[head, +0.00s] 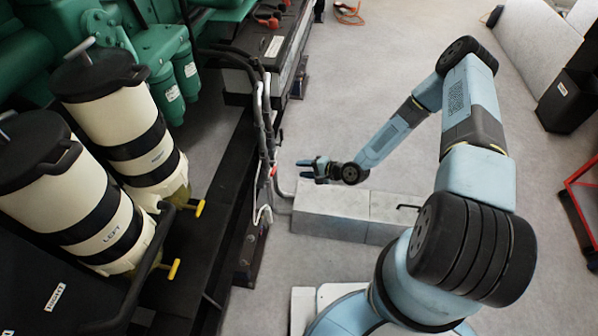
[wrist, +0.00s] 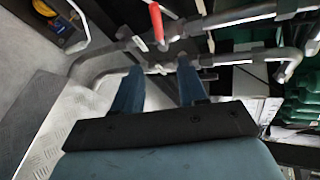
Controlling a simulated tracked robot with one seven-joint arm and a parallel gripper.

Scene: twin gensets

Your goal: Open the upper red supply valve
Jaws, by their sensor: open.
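A red valve handle (wrist: 157,22) shows in the wrist view, on grey pipework just beyond my fingertips and a little above the gap between them. In the head view a small red spot, the valve handle (head: 273,172), shows on the pipes at the side of the genset frame. My gripper (head: 304,168) is open and empty, its fingers pointing left at the pipes with a small gap between. The gripper also shows in the wrist view (wrist: 160,80), two blue fingers apart. I cannot make out a second red handle.
Grey pipes (wrist: 235,20) run across the wrist view. Two cream canisters with black lids (head: 118,115) and yellow taps (head: 199,208) stand at left. Pale blocks (head: 335,208) lie below my forearm. The floor (head: 400,50) behind the arm is open.

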